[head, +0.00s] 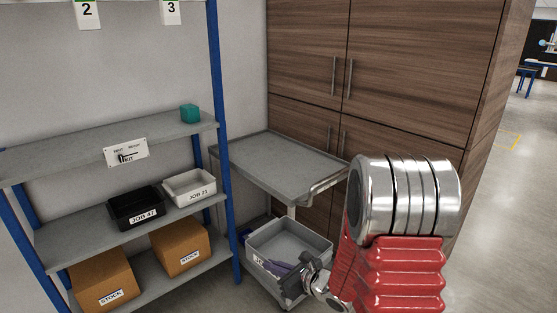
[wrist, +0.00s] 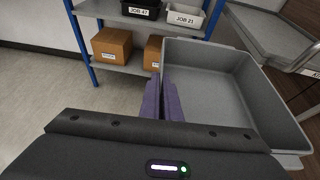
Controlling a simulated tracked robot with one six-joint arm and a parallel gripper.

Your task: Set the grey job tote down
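The grey job tote (head: 306,242) is an open, empty-looking box at the lower middle of the head view, low in front of the grey cart. Its label is mostly hidden by my gripper. My gripper (head: 279,269) is at the tote's near left wall. In the wrist view the purple fingers (wrist: 163,98) are close together on the wall of the tote (wrist: 215,85), pinching it. The tote looks about level. I cannot tell whether its bottom rests on anything.
The grey cart (head: 275,160) has a clear top. The blue-framed rack (head: 222,150) at left holds a black JOB 47 tote (head: 135,205), a white JOB 21 tote (head: 189,187), cardboard STOCK boxes (head: 179,248) and a teal block (head: 190,113). Wooden cabinets (head: 420,80) stand behind.

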